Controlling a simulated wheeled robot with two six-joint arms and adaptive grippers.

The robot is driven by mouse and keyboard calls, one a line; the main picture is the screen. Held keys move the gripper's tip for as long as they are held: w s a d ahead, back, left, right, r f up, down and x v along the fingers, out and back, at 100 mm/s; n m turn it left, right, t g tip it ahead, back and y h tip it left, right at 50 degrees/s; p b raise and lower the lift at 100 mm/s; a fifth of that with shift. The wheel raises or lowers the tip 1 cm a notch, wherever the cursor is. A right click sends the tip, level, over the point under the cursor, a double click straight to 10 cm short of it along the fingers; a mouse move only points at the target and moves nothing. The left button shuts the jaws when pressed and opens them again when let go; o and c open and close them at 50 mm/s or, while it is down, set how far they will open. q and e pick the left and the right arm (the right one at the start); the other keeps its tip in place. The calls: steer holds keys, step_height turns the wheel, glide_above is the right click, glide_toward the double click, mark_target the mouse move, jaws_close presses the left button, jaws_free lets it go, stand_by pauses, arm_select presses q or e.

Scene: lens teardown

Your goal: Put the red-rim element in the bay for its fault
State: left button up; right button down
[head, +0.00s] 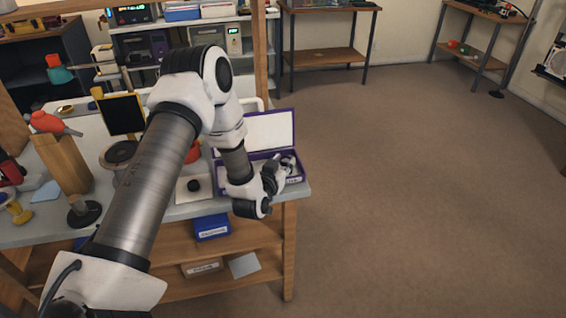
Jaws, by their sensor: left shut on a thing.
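My left gripper (286,166) is low over the open purple case (221,184) at the right end of the bench. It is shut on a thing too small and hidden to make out. The case has a raised lid with a white inside (270,130). My left forearm and wrist cover part of the case, so its bays and their marks cannot be read. I cannot make out the red-rim element. A red-orange thing (193,152) shows partly behind my arm; I cannot tell what it is. My right gripper is not in view.
A white sheet with a small black disc (193,185) lies left of the case. A dark panel (123,114), a wooden block (62,160) and a black round base (84,213) stand further left. A wooden post rises behind the bench. Open floor lies to the right.

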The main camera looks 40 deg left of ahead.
arm_select(q)
steer(key=shift+s+d+f+b, duration=0.1)
steer(key=shift+s+f+b, duration=0.05)
steer(key=shift+f+b, duration=0.35)
